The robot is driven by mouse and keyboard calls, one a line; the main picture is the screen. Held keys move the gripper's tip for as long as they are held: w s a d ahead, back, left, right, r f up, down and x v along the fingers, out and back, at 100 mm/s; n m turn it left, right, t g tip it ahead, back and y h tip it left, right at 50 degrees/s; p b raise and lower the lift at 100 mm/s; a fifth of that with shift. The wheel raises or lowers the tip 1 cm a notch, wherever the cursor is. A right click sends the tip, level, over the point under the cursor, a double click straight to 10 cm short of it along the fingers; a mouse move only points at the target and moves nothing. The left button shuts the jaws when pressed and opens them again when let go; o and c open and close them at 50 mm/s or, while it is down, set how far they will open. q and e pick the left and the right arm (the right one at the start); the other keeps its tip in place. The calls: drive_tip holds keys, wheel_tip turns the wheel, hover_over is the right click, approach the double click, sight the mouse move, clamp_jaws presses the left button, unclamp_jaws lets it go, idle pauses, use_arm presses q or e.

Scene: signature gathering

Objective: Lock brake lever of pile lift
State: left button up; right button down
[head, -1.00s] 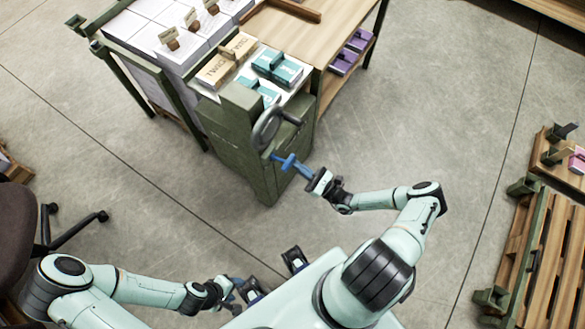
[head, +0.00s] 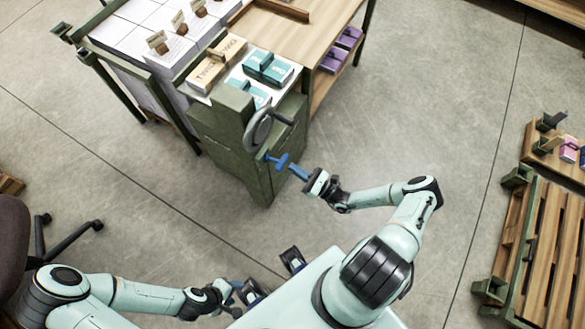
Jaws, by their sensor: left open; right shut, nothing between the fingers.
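The pile lift is a dark green cabinet (head: 235,145) in the upper middle of the head view. On its right side is a grey handwheel (head: 259,129) with a dark handle. A blue, cross-shaped part sits between the lift's side, just below the wheel, and my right wrist. I cannot tell how much of it is brake lever and how much is my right gripper (head: 284,163). This gripper is shut, at or very close to the lift; contact is unclear. My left gripper (head: 240,289) is open, low in the view, well away from the lift.
Teal boxes (head: 268,68) and a tan box (head: 216,63) lie on top of the lift. A wooden table (head: 290,35) adjoins it behind. An office chair (head: 20,245) stands at lower left, a wooden pallet (head: 540,250) at right. Floor right of the lift is clear.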

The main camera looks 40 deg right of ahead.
use_arm(q)
drive_tip(key=f+b, duration=0.1)
drive_tip(key=s+f, duration=0.1)
drive_tip(key=f+b, duration=0.1)
drive_tip(key=shift+s+f+b, duration=0.3)
drive_tip(key=shift+f, duration=0.05)
use_arm(e)
drive_tip(key=f+v, duration=0.2)
drive_tip(key=v, duration=0.9)
drive_tip(key=shift+f, duration=0.2)
drive_tip(key=shift+a, duration=0.2)
